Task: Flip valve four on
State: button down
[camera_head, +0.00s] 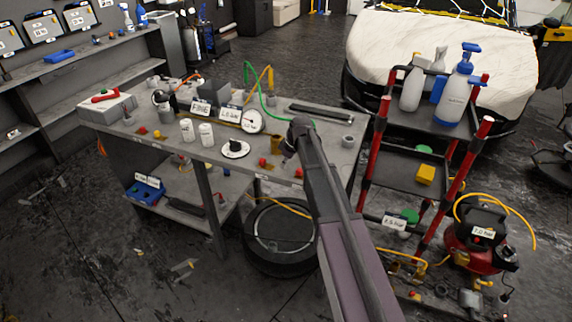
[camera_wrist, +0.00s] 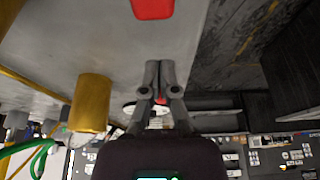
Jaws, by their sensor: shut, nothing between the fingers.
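My gripper (camera_head: 287,163) is over the front part of the grey workbench (camera_head: 325,135), at its right half. In the wrist view my gripper (camera_wrist: 160,68) has its fingers together and nothing shows between them. Small red knobs sit along the bench's front edge: one red knob (camera_head: 262,162) is just left of my gripper, another red knob (camera_head: 299,173) just right of it. A red piece (camera_wrist: 153,8) shows beyond the fingertips in the wrist view, apart from them. No number is readable on these knobs, so I cannot tell which is valve four.
A tan cylinder (camera_wrist: 90,103) stands beside my gripper in the wrist view. White canisters (camera_head: 206,134), a white disc with a dark knob (camera_head: 235,149) and a round gauge (camera_head: 252,121) stand on the bench. A red-posted cart (camera_head: 375,140) stands close on the right.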

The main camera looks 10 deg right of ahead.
aim_at(299, 172)
jog(key=shift+s+d, duration=0.5)
jog(key=shift+d, duration=0.4)
jog(key=shift+s+d, duration=0.5)
jog(key=shift+d, duration=0.35)
jog(key=shift+s+a, duration=0.15)
